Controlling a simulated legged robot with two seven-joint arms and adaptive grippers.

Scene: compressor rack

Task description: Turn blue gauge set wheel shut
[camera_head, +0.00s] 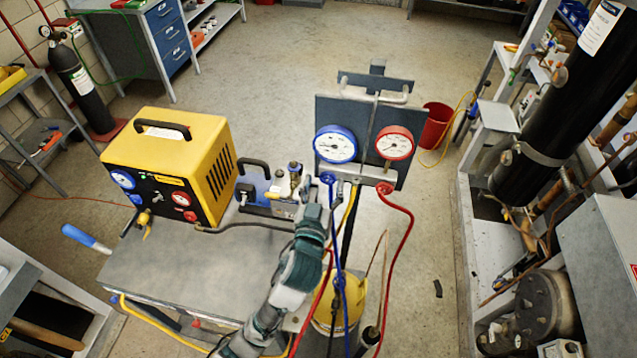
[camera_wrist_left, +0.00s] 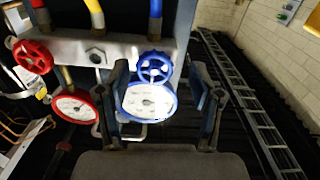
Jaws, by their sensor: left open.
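The gauge set hangs on a dark panel (camera_head: 364,110) in the head view. Its blue gauge (camera_head: 335,144) has a small blue wheel (camera_head: 327,178) below it. In the left wrist view, which is upside down, the blue wheel (camera_wrist_left: 155,67) and blue gauge (camera_wrist_left: 150,101) appear between the fingers. My left gripper (camera_head: 315,195) is open, close to the blue wheel in the head view. In the wrist view its fingers (camera_wrist_left: 158,80) stand apart on either side of the wheel; contact cannot be told. My right gripper is not in view.
The red gauge (camera_head: 394,142) and red wheel (camera_head: 384,187) sit right beside the blue ones. Blue, yellow and red hoses (camera_head: 408,230) hang below. A yellow machine (camera_head: 172,160) stands on the cart (camera_head: 190,262) at left. A black cylinder (camera_head: 560,100) stands at right.

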